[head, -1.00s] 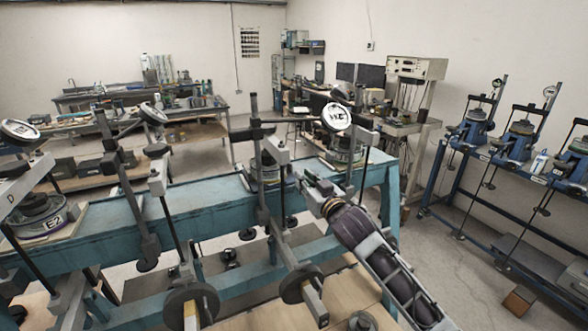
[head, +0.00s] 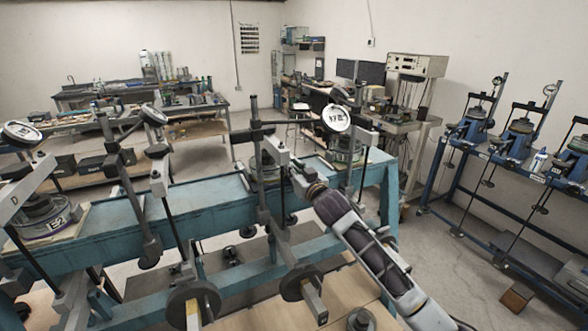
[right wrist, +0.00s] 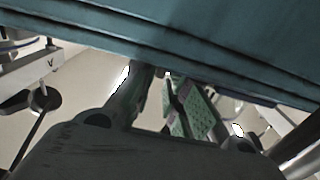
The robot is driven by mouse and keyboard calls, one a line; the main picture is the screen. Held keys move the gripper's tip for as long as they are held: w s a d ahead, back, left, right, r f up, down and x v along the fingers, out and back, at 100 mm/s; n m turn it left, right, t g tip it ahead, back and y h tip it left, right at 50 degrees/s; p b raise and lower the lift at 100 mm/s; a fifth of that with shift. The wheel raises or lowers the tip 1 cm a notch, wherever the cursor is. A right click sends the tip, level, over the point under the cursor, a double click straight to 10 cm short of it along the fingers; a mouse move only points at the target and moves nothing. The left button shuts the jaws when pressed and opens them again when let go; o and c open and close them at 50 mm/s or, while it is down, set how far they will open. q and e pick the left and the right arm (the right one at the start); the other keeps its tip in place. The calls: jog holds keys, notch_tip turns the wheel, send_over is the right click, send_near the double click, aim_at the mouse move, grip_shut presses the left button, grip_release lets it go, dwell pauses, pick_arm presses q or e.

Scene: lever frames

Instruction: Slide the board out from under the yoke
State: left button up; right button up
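A teal beam (head: 190,205) carries several lever frames. A pale flat board (head: 68,228) lies under the E2 cell (head: 42,216) at the left. The middle frame has a dark yoke (head: 264,130) over a cell partly hidden by its uprights; I cannot make out a board there. My right gripper (head: 296,172) is beside this frame, at the beam's near side; its tips are hard to separate from the frame. In the right wrist view, the beam's side (right wrist: 200,45) fills the top, and I cannot tell whether the fingers grip anything. My left gripper is not in view.
Hanging rods and round dark weights (head: 193,303) stand close in front of the beam. Another cell (head: 343,152) stands at the beam's right end. A blue rack (head: 470,185) with more frames is at the right. Floor is clear between beam and rack.

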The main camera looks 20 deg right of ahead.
jog(key=shift+w, duration=0.1)
grip_shut()
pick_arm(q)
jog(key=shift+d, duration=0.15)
pick_arm(e)
jog(key=shift+w+d, duration=0.1)
